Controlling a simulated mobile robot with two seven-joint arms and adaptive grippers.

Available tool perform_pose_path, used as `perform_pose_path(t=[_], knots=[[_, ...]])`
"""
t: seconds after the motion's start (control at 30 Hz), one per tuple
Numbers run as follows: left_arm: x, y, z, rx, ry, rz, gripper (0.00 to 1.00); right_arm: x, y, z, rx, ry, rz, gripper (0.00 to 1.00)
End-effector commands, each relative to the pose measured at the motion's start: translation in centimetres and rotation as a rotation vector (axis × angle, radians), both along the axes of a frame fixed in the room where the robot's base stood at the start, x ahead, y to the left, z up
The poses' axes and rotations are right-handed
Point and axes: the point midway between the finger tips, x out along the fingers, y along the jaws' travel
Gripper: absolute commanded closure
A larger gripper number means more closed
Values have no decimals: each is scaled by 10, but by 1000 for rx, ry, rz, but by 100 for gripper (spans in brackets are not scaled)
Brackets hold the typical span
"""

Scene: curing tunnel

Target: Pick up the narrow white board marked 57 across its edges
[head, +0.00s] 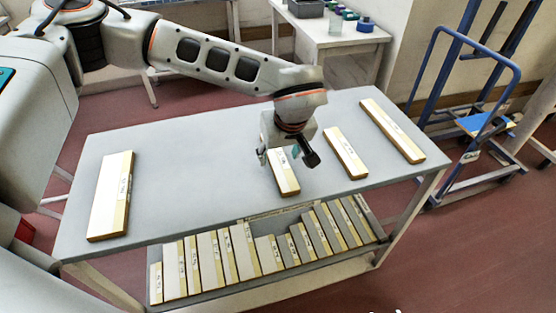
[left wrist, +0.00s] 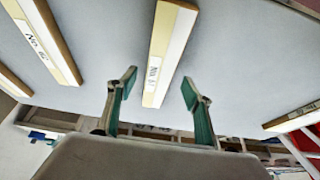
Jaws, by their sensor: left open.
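A narrow white board (head: 285,183) with tan edges lies flat on the grey table top, under my left gripper (head: 290,157). Its far end is hidden by the gripper in the head view. In the left wrist view the same board (left wrist: 170,45) carries a label starting with "No"; I cannot read its number surely. My left gripper is open and empty, its green-padded fingers (left wrist: 158,90) to either side of the board's line, apart from it. My right gripper is not in view.
On the table (head: 200,160) lie a wide board (head: 112,195) at left and two boards (head: 345,153) (head: 392,131) at right. Several boards stand in a rack (head: 155,285) on the lower shelf. The table between the left board and my gripper is clear. A blue trolley (head: 485,125) stands right.

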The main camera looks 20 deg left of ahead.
Motion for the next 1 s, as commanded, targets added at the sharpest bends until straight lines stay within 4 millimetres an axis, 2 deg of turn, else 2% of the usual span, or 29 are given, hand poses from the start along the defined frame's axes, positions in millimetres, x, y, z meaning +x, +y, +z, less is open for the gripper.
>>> perform_pose_path(t=[0.13,0.4,0.43,0.5,0.6,1.0], knots=[[5,3,-16,-2,1,1,49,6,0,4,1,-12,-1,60],[7,4,-18,-2,-1,0,49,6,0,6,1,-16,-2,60],[7,4,-18,-2,-1,0,52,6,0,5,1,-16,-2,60],[7,4,-18,-2,-1,0,70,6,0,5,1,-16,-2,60],[7,4,-18,-2,-1,0,91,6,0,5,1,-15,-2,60],[7,4,-14,-1,-2,0,91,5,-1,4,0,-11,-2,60]])
